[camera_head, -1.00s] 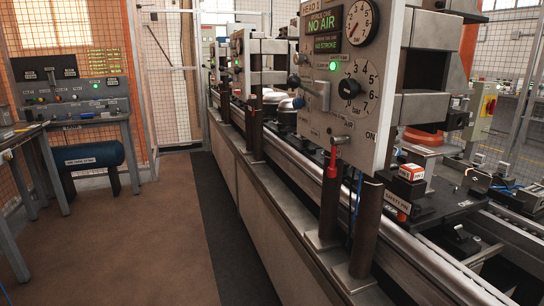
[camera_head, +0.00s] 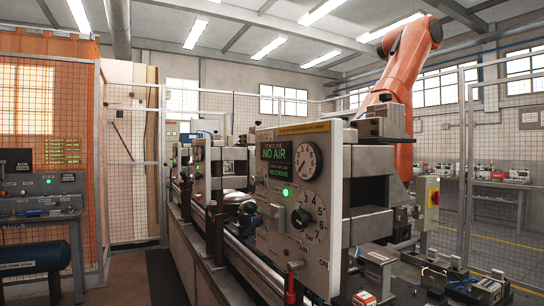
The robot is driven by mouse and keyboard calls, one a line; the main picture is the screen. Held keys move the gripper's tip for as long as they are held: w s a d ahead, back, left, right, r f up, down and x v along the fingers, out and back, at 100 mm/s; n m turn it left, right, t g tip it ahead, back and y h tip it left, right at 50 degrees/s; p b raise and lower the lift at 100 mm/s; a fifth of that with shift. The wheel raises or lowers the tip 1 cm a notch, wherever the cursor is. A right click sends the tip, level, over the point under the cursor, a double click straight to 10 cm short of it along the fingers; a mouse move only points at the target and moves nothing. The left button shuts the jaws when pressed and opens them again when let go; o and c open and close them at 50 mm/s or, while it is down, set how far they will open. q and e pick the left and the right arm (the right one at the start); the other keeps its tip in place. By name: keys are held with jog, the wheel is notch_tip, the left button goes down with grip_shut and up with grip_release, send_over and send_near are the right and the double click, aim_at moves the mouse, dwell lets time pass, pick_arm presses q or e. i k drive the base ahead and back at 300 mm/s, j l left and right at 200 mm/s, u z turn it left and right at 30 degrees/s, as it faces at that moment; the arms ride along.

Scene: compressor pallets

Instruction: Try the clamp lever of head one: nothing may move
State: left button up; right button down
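The head one panel (camera_head: 295,239) stands right of the middle as a grey plate with a green-lit display reading NO AIR (camera_head: 275,151), a second reading NO STROKE (camera_head: 280,170), a round gauge (camera_head: 307,161) and a black regulator knob (camera_head: 301,218). A grey lever (camera_head: 272,211) sits on the panel's left part, and a red handle (camera_head: 291,287) hangs below a small valve at the bottom. I cannot read which of these is labelled as the clamp lever. A green lamp (camera_head: 286,192) is lit. Neither of my grippers is in view.
An orange robot arm (camera_head: 405,65) stands behind the panel. A control desk (camera_head: 42,200) with a blue tank (camera_head: 32,258) below is at the left. Wire fencing surrounds the line. Dark floor (camera_head: 165,275) is open left of the line.

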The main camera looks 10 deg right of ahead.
aim_at(249, 207)
jog(key=j+z, duration=0.4)
jog(key=j, duration=0.2)
jog(key=j+z, duration=0.45)
jog(key=j, duration=0.15)
